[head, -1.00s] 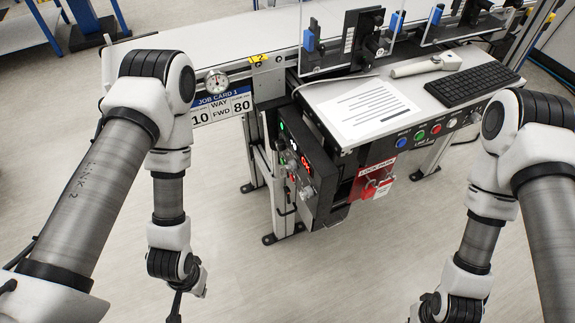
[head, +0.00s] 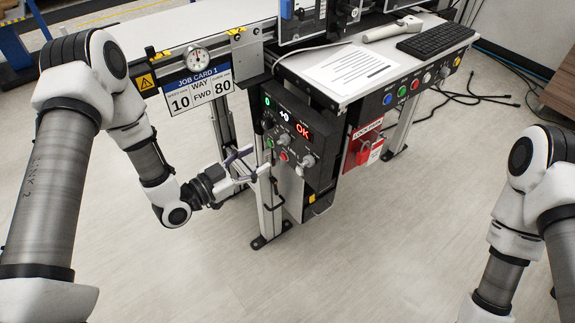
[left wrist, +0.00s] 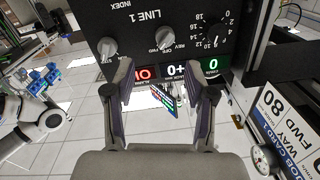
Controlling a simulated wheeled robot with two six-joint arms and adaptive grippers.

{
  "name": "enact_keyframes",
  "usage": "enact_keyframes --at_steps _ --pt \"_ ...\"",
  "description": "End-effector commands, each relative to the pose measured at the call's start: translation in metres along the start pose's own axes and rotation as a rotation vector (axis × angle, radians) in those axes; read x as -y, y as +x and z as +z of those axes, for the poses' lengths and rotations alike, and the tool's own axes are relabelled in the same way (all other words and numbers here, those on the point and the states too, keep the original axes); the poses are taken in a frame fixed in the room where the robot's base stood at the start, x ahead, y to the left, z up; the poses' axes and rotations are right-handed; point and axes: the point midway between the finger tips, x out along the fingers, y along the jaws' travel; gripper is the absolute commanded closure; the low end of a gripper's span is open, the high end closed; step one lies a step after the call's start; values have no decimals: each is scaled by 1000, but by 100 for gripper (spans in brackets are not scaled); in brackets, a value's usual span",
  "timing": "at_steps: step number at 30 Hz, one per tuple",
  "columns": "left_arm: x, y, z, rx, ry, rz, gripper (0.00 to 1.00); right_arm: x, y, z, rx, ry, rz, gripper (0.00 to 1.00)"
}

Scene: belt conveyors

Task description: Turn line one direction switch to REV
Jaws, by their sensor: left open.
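The line 1 control panel (head: 292,136) is a dark box with lit displays, knobs and buttons. In the left wrist view the panel (left wrist: 150,18) appears upside down, with "LINE 1", FWD and REV lettering. The direction switch (left wrist: 165,38) is a grey knob beside that lettering; I cannot tell which way it points. My left gripper (head: 252,165) is open and empty in front of the panel's left side. In the left wrist view its fingers (left wrist: 163,77) stand either side of the displays, apart from the knob. My right gripper is outside the frames.
A red padlock tag (head: 364,145) is right of the panel. A desk with a paper (head: 352,72) and a keyboard (head: 436,38) stands above. Another knob (left wrist: 107,47) is near the switch.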

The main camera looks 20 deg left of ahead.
Motion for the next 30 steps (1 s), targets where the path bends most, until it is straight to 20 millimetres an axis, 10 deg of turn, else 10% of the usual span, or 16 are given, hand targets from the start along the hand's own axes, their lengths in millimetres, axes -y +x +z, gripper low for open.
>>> enact_keyframes --at_steps 16,25,30 --pt "6 71 0 -11 6 -11 45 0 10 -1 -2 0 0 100" --pt "6 79 0 -9 3 -14 45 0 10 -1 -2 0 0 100" --pt "6 79 0 -9 3 -14 98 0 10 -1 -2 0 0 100"
